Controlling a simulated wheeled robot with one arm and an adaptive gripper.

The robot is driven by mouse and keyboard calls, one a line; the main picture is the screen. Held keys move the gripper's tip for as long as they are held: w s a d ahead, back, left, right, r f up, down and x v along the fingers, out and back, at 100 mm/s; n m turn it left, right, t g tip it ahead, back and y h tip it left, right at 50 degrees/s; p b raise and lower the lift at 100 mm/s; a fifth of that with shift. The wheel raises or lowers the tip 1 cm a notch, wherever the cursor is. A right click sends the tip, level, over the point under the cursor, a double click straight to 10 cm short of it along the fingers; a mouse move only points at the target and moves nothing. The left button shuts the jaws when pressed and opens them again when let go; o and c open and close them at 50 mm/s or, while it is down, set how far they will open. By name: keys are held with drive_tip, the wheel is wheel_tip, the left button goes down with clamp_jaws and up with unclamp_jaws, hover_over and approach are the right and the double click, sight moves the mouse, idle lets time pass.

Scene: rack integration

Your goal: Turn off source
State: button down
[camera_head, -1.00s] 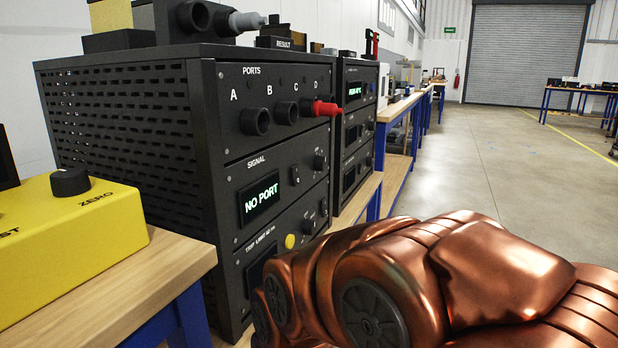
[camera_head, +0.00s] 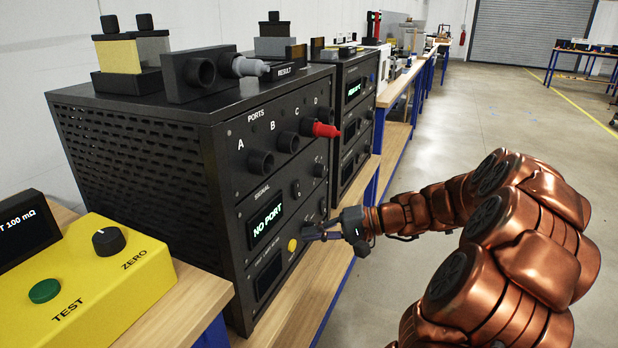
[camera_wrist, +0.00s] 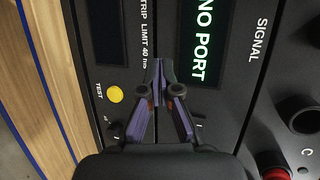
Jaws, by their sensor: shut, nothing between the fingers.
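The black rack unit (camera_head: 140,145) carries a SIGNAL panel with a lit display (camera_head: 266,222) reading NO PORT; the display also shows in the wrist view (camera_wrist: 203,40). Small controls sit right of it, one being a dark knob (camera_head: 296,188). Which control is the source switch cannot be told. My gripper (camera_head: 306,233) is shut and empty at the unit's front, near the yellow TEST button (camera_head: 292,245). In the wrist view my fingertips (camera_wrist: 161,68) meet between the NO PORT display and the TRIP LIMIT panel; that button (camera_wrist: 115,94) is left of them. Contact cannot be told.
A yellow tester (camera_head: 95,285) with a green button stands on the wooden bench at the left. A second black rack (camera_head: 352,125) stands behind. The floor at right is clear.

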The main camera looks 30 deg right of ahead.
drive_tip(key=s+d+r+m+t+h+p, duration=0.1)
drive_tip(key=d+r+m+t+h+p, duration=0.1)
drive_tip(key=d, duration=1.1)
wheel_tip(320, 180, up, 2)
drive_tip(key=m+t, duration=0.1)
drive_tip(key=t, duration=0.1)
drive_tip(key=shift+d+t+h, duration=0.3)
drive_tip(key=shift+d+t, duration=0.05)
drive_tip(key=shift+t, duration=0.05)
drive_tip(key=shift+r, duration=0.1)
approach(299, 194)
drive_tip(key=p+x, duration=0.1)
drive_tip(key=x, duration=0.6)
drive_tip(key=shift+w, duration=0.1)
drive_tip(key=shift+b, duration=0.35)
